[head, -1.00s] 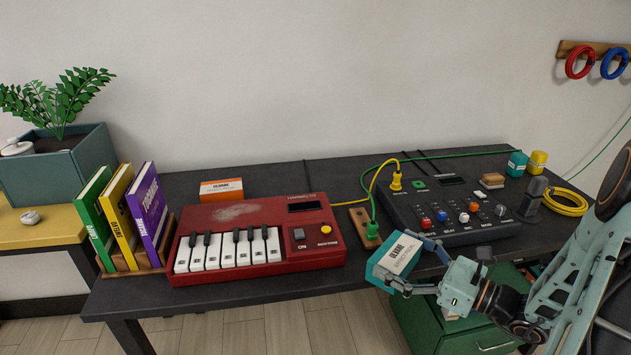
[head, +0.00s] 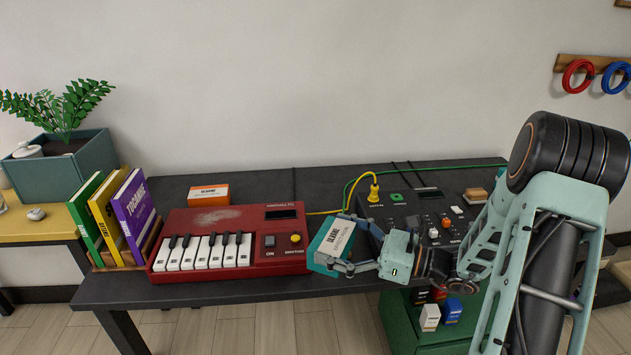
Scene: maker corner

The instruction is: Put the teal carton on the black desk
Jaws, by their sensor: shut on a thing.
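The teal carton (head: 334,240) with a white label is held in my gripper (head: 347,243), which is shut on it. In the head view it shows right of the red keyboard, near the front edge of the black desk (head: 240,288). The carton is tilted. It hides part of the desk behind it, and I cannot tell exactly how high it is above the desk.
The red toy keyboard (head: 190,222) fills the desk's middle left, with an orange and white carton (head: 208,193) behind it. A black mixer panel (head: 410,222) with a yellow plug (head: 374,188) is at right. Books (head: 110,215) stand at left. A bare strip runs along the front edge.

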